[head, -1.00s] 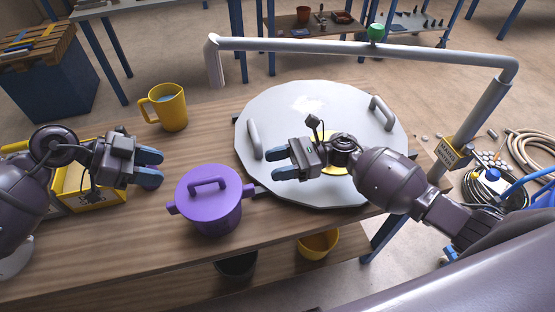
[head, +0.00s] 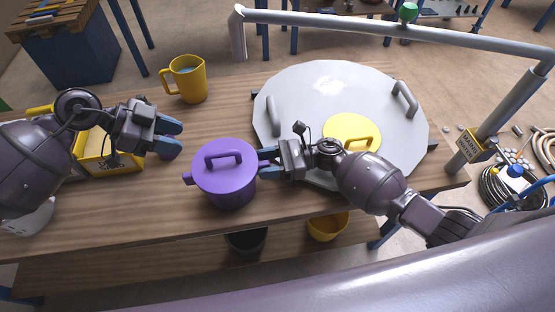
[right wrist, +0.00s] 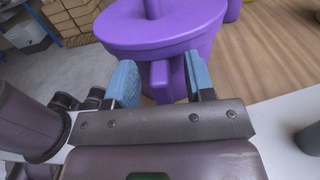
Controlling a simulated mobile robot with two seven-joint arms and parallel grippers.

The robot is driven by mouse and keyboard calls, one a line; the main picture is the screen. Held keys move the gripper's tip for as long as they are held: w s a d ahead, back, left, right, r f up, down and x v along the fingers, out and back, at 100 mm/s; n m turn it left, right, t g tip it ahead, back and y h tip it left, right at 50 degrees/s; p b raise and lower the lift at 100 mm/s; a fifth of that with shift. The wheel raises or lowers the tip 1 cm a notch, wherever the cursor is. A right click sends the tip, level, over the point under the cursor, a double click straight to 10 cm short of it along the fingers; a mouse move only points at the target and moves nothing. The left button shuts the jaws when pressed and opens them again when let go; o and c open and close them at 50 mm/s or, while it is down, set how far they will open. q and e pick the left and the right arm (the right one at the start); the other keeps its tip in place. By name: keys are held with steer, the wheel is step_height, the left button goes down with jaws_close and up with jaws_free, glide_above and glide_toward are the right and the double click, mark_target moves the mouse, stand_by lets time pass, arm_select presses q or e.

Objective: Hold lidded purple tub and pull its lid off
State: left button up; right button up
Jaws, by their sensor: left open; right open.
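The purple tub (head: 229,190) stands upright on the wooden table with its purple lid (head: 224,168) on and the lid's loop handle on top. My right gripper (head: 264,162) is open at the tub's right side. In the right wrist view its blue fingers (right wrist: 163,82) stand on either side of the tub's side handle (right wrist: 160,78), below the lid rim (right wrist: 165,48); I cannot tell whether they touch it. My left gripper (head: 172,138) is open and empty, left of the tub and apart from it.
A large grey round cover (head: 300,100) with a yellow lid (head: 350,130) lies behind and right of the tub. A yellow jug (head: 188,82) stands behind it. A yellow box (head: 97,160) sits under my left arm.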

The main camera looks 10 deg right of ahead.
steer(key=shift+a, duration=0.25)
jaws_close()
